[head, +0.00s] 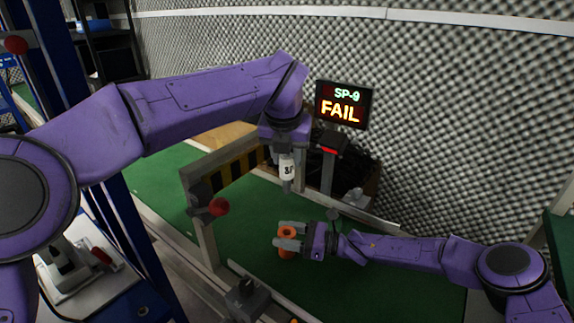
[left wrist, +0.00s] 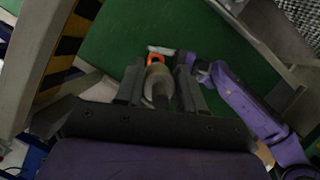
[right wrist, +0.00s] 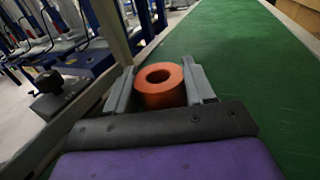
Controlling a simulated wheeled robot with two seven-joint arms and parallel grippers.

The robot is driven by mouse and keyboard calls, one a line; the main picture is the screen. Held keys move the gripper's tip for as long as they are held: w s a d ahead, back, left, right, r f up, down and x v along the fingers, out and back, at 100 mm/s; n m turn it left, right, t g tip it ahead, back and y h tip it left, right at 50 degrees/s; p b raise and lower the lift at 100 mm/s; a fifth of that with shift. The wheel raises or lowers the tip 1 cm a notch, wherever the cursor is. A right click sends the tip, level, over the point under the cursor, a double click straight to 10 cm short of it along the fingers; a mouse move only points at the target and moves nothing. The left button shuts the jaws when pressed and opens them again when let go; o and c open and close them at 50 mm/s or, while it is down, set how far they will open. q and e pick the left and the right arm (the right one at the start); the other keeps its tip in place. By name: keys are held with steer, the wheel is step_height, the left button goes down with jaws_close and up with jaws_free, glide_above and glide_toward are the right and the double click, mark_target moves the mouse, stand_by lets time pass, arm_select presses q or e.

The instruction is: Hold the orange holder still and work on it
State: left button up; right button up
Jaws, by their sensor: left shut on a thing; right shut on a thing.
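The orange holder (head: 287,252) is a short upright ring with a round hole in its top, on the green conveyor surface. My right gripper (head: 289,243) is shut on it from the side, one finger on each side. In the right wrist view the orange holder (right wrist: 160,87) sits between the fingers with its hole facing up. My left gripper (head: 286,150) points down above the holder, shut on a whitish-grey cylinder (head: 287,168) with dark marking. In the left wrist view this grey cylinder (left wrist: 157,84) partly hides the orange holder, and the two look apart.
A screen (head: 343,104) reads "SP-9 FAIL" above a post at the back. A yellow-black striped barrier (head: 237,169) on a grey frame stands left of my left gripper, with a red knob (head: 219,207). Green belt (head: 335,286) is clear around the holder. Foam walls lie behind.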

steer(key=o, duration=1.2)
steer(key=shift+d, duration=0.1)
